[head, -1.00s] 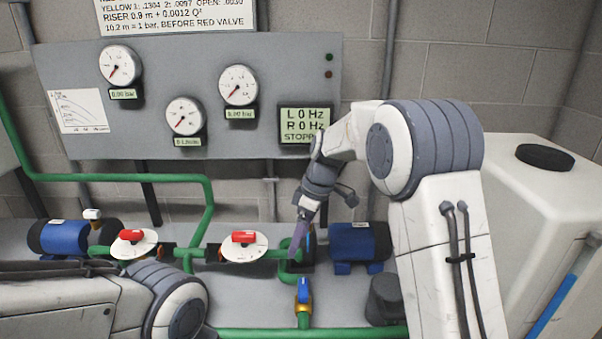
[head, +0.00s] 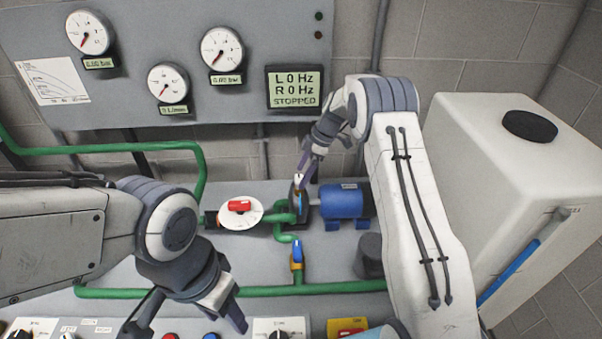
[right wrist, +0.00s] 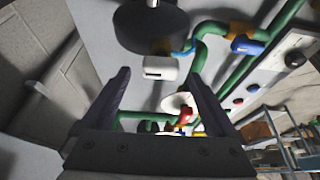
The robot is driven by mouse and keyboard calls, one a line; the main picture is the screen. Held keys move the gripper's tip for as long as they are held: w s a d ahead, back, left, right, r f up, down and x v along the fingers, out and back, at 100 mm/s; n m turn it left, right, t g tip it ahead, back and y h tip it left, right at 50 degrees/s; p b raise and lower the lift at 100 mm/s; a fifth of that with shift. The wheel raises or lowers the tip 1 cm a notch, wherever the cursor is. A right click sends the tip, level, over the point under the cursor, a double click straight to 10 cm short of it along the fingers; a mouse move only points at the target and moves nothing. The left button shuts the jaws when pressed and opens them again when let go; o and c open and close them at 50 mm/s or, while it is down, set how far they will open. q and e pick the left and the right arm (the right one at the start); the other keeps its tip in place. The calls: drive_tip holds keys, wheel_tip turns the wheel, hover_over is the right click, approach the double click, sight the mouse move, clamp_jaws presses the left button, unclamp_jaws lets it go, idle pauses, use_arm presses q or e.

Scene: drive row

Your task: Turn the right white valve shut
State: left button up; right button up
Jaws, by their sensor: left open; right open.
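The right white valve (right wrist: 160,68) has a small white handle on a brass-coloured body. In the right wrist view it sits between the spread fingers of my right gripper (right wrist: 160,76), with gaps on both sides. In the head view my right gripper (head: 304,177) is beside the right blue pump (head: 342,202), and it largely hides the valve there. My right gripper is open and holds nothing. My left gripper (head: 192,316) is open and empty above the front control panel, away from the valve.
A red-handled valve on a white dial (head: 240,213) is left of the pump. A blue-handled valve (head: 297,252) is on the green pipe in front. A white tank (head: 500,190) stands at the right. The display (head: 295,90) reads 0 Hz, stopped.

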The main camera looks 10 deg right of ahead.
drive_tip(key=shift+x, duration=0.95)
drive_tip(key=c, duration=1.4)
drive_tip(key=shift+o, duration=0.2)
drive_tip(key=shift+s+f+m+t+b, duration=0.15)
drive_tip(key=shift+m+t+b, duration=0.35)
drive_tip(key=shift+m+b, duration=1)
drive_tip(key=shift+m+t+h+b, duration=0.3)
drive_tip(key=shift+m+t+b, duration=0.1)
drive_tip(key=shift+m+b, duration=0.45)
drive_tip(key=shift+m+t+b, duration=0.3)
drive_tip(key=shift+m+b, duration=0.2)
drive_tip(key=shift+m, duration=0.35)
drive_tip(key=shift+m+h, duration=0.5)
drive_tip(key=shift+m, duration=0.4)
drive_tip(key=shift+s+a+r+m+t+h, duration=0.1)
drive_tip(key=shift+r+m+t+h, duration=0.2)
drive_tip(key=shift+m, duration=0.6)
drive_tip(key=m+h+p, duration=0.1)
drive_tip(key=m+p, duration=0.1)
drive_tip(key=shift+a+r+m, duration=0.1)
drive_tip(key=shift+m, duration=0.2)
drive_tip(key=shift+m+t+h+p, duration=0.3)
drive_tip(key=shift+m+t+p, duration=0.1)
drive_tip(key=shift+m+p, duration=0.45)
drive_tip(key=shift+f+m+h, duration=0.2)
drive_tip(key=shift+m+h, duration=0.1)
drive_tip(key=shift+m, duration=0.45)
drive_tip(key=shift+a+m+h+b, duration=0.1)
drive_tip(key=shift+m+h+b, duration=0.4)
drive_tip(key=shift+m, duration=0.6)
